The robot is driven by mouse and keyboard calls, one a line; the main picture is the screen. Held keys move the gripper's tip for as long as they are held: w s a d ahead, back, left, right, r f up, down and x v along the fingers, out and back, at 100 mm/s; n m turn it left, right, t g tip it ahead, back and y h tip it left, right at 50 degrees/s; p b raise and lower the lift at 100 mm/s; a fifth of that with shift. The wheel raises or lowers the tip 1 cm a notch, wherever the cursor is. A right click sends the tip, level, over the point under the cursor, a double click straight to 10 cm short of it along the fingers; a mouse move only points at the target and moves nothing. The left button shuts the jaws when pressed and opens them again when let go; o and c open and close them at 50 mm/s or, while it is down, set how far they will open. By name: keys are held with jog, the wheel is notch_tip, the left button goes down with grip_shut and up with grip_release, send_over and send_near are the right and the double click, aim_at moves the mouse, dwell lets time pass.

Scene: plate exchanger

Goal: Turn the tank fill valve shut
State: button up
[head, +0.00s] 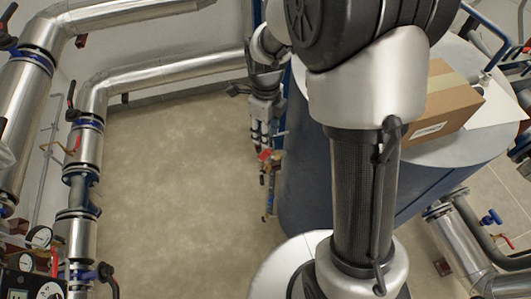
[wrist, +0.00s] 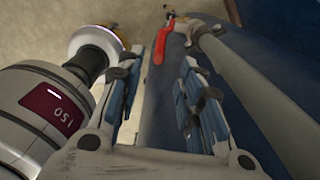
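A valve with a red lever (head: 265,155) sits on a thin pipe beside the blue tank (head: 310,190); no label shows on it. In the wrist view the red lever (wrist: 157,49) appears ahead of the fingertips, in the gap between them, at the end of a grey pipe (wrist: 232,75). My gripper (head: 262,138) points down just above the valve, close to the tank wall. In the wrist view my gripper (wrist: 163,62) has its two blue-padded fingers apart with nothing held. Whether a finger touches the lever cannot be told.
A cardboard box (head: 438,98) stands on the tank top. Large silver pipes (head: 90,140) with valves and gauges (head: 40,237) line the left wall. The floor (head: 180,180) between is clear.

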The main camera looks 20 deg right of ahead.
aim_at(266, 154)
notch_tip(266, 154, down, 12)
jog(key=b, duration=0.3)
grip_shut()
dwell(0.4)
dwell(0.4)
